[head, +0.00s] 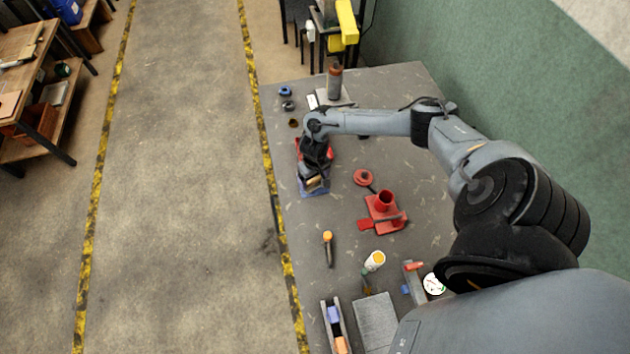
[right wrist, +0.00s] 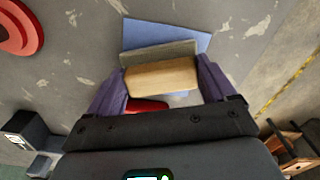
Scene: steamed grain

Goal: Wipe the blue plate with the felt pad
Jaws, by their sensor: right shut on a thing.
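The blue plate (head: 317,191) is a flat blue sheet on the grey table, partly hidden by my right arm. In the right wrist view, it shows beyond the pad (right wrist: 180,34). The felt pad (right wrist: 160,76) is a tan wooden block with a grey felt layer (right wrist: 158,52) on its far side. My right gripper (right wrist: 160,82) is shut on the block, a purple finger at each end. The pad overlaps the plate; whether it touches is hard to tell. In the head view, the gripper (head: 313,181) is over the plate near the table's left edge. My left gripper is out of view.
A red stand (head: 386,215) and red disc (head: 363,177) are right of the plate. An orange-topped tool (head: 328,248), a white cylinder (head: 374,261) and a grey slab (head: 376,322) lie nearer. A bottle (head: 334,82) stands at the back. Table between plate and tool is clear.

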